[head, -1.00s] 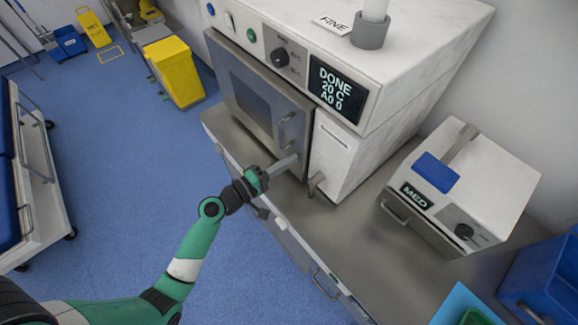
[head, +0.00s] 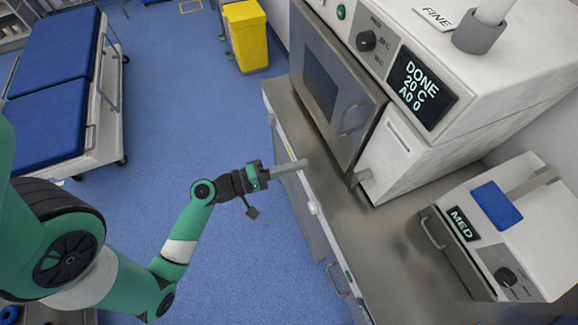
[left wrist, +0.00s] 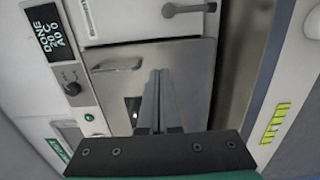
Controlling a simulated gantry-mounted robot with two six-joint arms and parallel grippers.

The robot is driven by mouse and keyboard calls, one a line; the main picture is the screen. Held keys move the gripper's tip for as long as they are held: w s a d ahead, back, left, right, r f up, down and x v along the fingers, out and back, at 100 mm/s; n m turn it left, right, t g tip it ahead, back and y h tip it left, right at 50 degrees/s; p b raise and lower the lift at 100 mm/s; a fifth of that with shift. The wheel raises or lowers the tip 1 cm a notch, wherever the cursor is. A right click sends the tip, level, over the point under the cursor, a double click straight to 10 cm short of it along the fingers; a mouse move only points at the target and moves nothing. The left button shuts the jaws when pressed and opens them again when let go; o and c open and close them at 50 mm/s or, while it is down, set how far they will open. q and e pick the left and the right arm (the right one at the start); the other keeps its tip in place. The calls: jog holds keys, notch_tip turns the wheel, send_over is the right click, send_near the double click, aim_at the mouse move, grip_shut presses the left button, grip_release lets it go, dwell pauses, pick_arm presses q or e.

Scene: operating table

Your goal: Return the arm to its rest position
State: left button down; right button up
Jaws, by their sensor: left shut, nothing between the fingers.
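My left arm is green, white and black and reaches in from the left in the head view. Its gripper (head: 290,168) is shut and empty, over the counter's front edge and apart from the steel oven-like machine. In the left wrist view the two grey fingers (left wrist: 160,95) lie together, pointing at the machine's door (left wrist: 185,72). That door (head: 330,80) looks closed, with a bar handle (head: 352,120), and the screen (head: 422,88) reads DONE 20 C. My right gripper is not in view.
A white box labelled MED (head: 535,225) stands on the steel counter (head: 400,265) at right. A blue-padded bed (head: 60,65) with rails is at left and a yellow bin (head: 246,35) at the back. The blue floor (head: 185,110) between them is clear.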

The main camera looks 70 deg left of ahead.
pick_arm(q)
jog(key=shift+s, duration=0.85)
